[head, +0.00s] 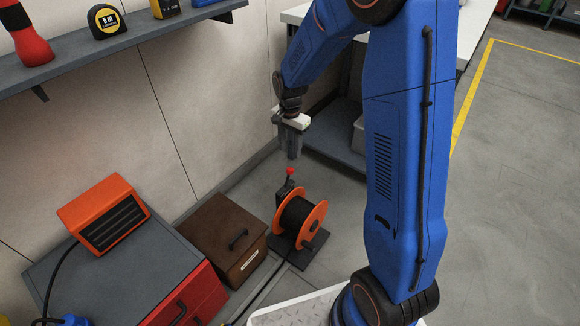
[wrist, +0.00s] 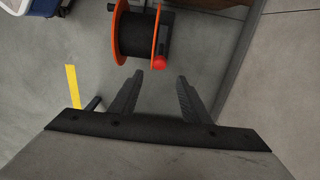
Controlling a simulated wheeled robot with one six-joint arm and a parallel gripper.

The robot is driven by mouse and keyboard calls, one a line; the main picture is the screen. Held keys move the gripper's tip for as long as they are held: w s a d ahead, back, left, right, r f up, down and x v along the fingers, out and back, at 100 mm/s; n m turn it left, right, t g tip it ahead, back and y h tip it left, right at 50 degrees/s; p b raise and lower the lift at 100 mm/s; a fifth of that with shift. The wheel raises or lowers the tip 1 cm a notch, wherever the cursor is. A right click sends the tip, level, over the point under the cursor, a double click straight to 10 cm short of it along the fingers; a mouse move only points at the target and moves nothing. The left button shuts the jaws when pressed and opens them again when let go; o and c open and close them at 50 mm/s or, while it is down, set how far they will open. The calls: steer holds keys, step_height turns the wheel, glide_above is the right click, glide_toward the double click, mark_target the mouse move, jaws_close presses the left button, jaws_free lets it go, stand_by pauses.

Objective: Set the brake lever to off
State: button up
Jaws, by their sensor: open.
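The brake lever (head: 290,172) has a red ball knob and stands at the back of a cable reel with orange flanges (head: 314,221). In the wrist view the red knob (wrist: 159,62) shows beside the right orange flange of the reel (wrist: 133,35). My gripper (head: 292,155) points down just above the knob in the head view. In the wrist view my gripper (wrist: 160,77) is open and empty, with the knob just beyond and between the fingertips. I see no gap closed on the lever. Any off marking is not readable.
A brown box with a handle (head: 222,238) stands left of the reel. Left of it, an orange heater-like unit (head: 104,213) sits on a grey-topped red cabinet (head: 190,297). The wall is close behind. Open floor (head: 515,190) lies to the right.

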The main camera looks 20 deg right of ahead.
glide_above(288, 179)
steer(key=w+d, duration=0.1)
steer(key=w, duration=0.1)
steer(key=f, duration=1)
steer(key=shift+s+d, duration=0.15)
steer(key=shift+s, duration=0.1)
jaws_close()
